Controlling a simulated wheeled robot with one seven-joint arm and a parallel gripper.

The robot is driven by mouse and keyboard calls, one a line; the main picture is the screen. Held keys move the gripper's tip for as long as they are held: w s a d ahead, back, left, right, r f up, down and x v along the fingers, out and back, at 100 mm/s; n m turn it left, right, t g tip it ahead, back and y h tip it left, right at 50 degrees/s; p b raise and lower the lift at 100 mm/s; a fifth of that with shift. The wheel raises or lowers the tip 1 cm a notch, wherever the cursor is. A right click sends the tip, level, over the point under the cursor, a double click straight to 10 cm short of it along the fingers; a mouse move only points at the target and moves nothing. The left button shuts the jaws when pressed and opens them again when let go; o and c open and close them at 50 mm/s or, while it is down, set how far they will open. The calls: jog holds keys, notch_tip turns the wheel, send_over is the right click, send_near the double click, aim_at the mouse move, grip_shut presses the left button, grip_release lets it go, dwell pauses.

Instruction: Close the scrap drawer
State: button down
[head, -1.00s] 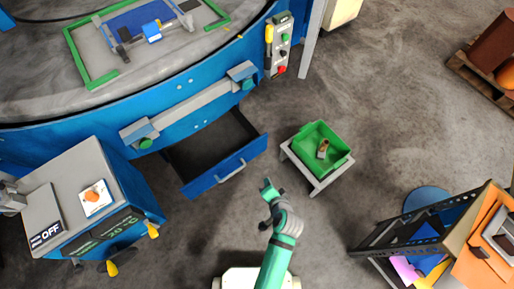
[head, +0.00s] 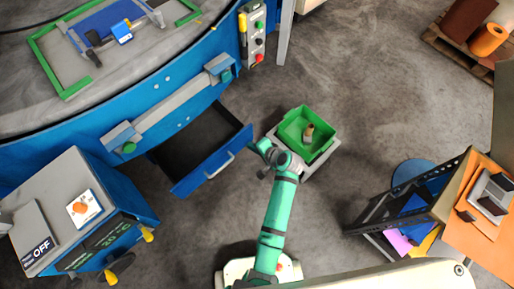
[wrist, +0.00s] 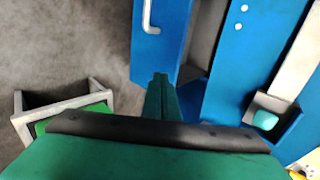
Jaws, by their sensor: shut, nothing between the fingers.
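The scrap drawer (head: 213,160) is a blue-fronted drawer pulled open from the blue machine in the head view. Its dark inside shows empty, and a light bar handle (head: 219,166) sits on its front. In the wrist view the drawer front (wrist: 160,55) and its handle (wrist: 149,18) stand beyond the fingers. My gripper (head: 258,148) is near the right end of the drawer front, between it and the green bin. In the wrist view the fingers (wrist: 160,85) are shut and empty, close to the drawer's end; whether they touch it I cannot tell.
A green bin (head: 291,127) with a small brownish item stands on a grey stool (head: 325,158) just right of my gripper. A grey and blue cabinet (head: 75,190) stands at left. A dark rack (head: 400,215) stands at right. Bare floor lies below the drawer.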

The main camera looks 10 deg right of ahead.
aim_at(238, 137)
jog(key=w+a, duration=0.1)
jog(key=w+a+f, duration=0.1)
jog(key=w, duration=0.1)
jog(key=w+a+f, duration=0.1)
jog(key=shift+w+a+f, duration=0.1)
jog(key=shift+w+a, duration=0.05)
jog(key=shift+w, duration=0.05)
jog(key=shift+w+a, duration=0.2)
jog(key=shift+w, duration=0.1)
